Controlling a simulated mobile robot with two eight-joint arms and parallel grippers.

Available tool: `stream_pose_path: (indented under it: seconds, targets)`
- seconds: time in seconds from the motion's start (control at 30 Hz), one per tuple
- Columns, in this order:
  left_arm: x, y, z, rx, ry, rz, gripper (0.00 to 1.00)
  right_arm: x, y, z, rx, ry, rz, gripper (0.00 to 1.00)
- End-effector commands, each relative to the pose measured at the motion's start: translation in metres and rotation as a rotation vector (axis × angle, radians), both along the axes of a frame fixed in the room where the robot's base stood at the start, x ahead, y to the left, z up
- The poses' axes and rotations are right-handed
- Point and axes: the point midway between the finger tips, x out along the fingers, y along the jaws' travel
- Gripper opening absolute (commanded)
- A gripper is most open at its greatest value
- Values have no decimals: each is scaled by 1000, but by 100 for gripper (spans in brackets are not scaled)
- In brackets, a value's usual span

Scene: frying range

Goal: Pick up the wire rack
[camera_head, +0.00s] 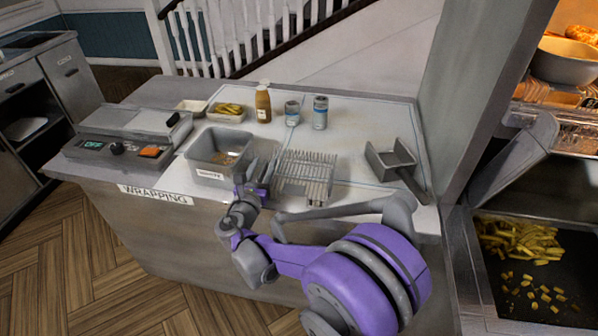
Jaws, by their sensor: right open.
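The wire rack (308,172) is a grey rack of thin parallel bars on the wrapping counter, right of the grey bin. My right gripper (265,172) is at the rack's left side, close to it, with its jaws open. I cannot tell whether the fingers touch the rack. My right arm comes in from the lower right, in front of the rack. My left gripper is not in view.
A grey bin (212,149) stands left of the rack and a metal scoop (391,160) lies right of it. A sauce bottle (263,103) and two cans (292,113) (320,113) stand behind. A wrapping machine (125,140) is at left. A tall wall panel (470,90) bounds the right side.

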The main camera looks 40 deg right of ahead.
Motion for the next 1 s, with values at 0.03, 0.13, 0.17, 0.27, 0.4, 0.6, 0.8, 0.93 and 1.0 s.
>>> stream_pose_path:
  seconds: [0.03, 0.13, 0.17, 0.27, 0.4, 0.6, 0.8, 0.93, 1.0]
  targets:
    - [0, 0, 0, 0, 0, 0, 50, 0, 0, 0, 0, 0, 0, 48]
    - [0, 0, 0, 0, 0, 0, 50, -1, 0, 0, 0, 0, 0, 38]
    - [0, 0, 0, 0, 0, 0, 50, -1, 0, 0, 0, 0, 0, 33]
    - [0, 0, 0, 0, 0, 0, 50, -1, 1, 0, 0, 0, 0, 15]
    - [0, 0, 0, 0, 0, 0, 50, -1, 1, 0, 0, 0, 0, 0]
    - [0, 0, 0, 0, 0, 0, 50, -1, 1, 0, 0, 0, 0, 0]
    - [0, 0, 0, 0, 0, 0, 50, -1, 1, 0, 0, 0, 0, 0]
    - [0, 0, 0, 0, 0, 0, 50, -1, 1, 0, 0, 0, 0, 0]
    - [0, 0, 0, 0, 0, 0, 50, -1, 1, 0, 0, 0, 0, 0]
